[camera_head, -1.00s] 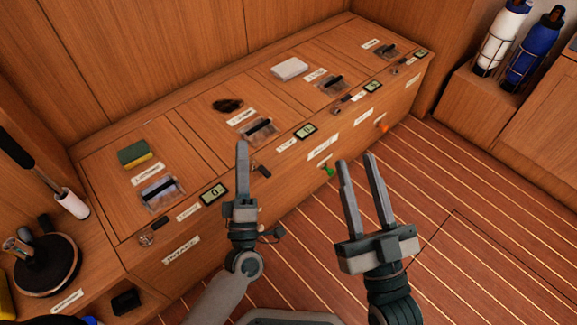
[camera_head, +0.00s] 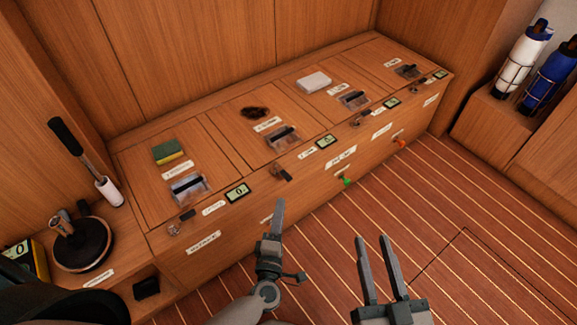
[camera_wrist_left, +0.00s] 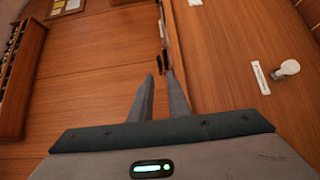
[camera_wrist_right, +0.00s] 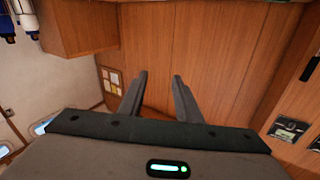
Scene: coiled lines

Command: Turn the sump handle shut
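The counter's labels are too small to read, so I cannot tell which handle is the sump handle. A dark lever handle (camera_head: 284,175) sits on the counter's front edge, and similar small ones sit further along. A green knob (camera_head: 345,181) and an orange knob (camera_head: 401,144) are on the front face. My left gripper (camera_head: 278,205) is just in front of the counter, apart from the handles; the left wrist view shows its fingers (camera_wrist_left: 159,78) slightly apart and empty. My right gripper (camera_head: 373,240) is open and empty, over the floor.
The counter top holds a green-yellow sponge (camera_head: 168,151), a dark coiled lump (camera_head: 255,112) and a white block (camera_head: 314,82). Small displays (camera_head: 237,192) line its front edge. A winch (camera_head: 82,242) stands at the left. Bottles (camera_head: 522,58) stand at the right. The striped floor (camera_head: 460,220) is clear.

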